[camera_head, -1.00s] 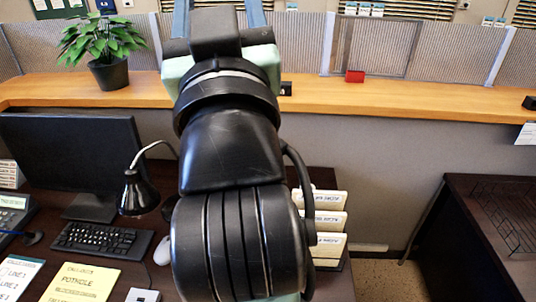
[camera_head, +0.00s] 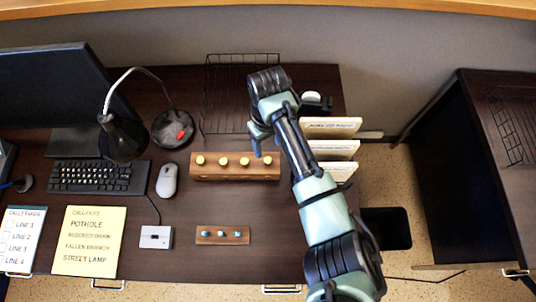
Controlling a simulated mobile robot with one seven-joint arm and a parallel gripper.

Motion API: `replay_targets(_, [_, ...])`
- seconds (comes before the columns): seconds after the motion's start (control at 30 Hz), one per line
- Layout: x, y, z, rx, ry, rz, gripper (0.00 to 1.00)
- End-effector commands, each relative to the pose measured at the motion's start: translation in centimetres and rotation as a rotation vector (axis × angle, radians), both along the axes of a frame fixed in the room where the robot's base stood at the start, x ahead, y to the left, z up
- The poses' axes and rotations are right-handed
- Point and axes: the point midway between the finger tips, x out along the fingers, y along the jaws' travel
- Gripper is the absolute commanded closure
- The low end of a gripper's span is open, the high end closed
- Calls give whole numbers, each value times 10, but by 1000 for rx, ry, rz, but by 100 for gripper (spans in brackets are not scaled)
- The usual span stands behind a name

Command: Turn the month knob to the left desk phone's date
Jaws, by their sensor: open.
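A wooden block (camera_head: 235,174) with a row of yellow knobs (camera_head: 222,160) lies on the dark desk. No readable label shows which knob is the month knob. My gripper (camera_head: 262,152) is open, pointing down over the right end of the larger block, near its rightmost yellow knob; I cannot tell if it touches. A sliver of what may be the desk phone (camera_head: 5,160) shows at the left edge; no date is visible.
A black lamp (camera_head: 122,138), monitor, keyboard (camera_head: 98,177) and mouse (camera_head: 166,181) stand to the left. A wire tray (camera_head: 228,95) lies behind the block. White-labelled files (camera_head: 332,128) stand close right of my arm. Bare desk lies between the two wooden pieces.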

Motion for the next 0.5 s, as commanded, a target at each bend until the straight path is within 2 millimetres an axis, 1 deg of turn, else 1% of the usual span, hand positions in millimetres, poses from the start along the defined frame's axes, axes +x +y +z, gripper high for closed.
replay_targets(0.03, [-1, -1, -12, -2, 5, -1, 40])
replay_targets(0.2, [0, 0, -48, -3, 1, 1, 40])
replay_targets(0.4, [0, 1, -78, -2, -1, 1, 40])
replay_targets(0.5, [1, 1, -85, -1, -3, 1, 40])
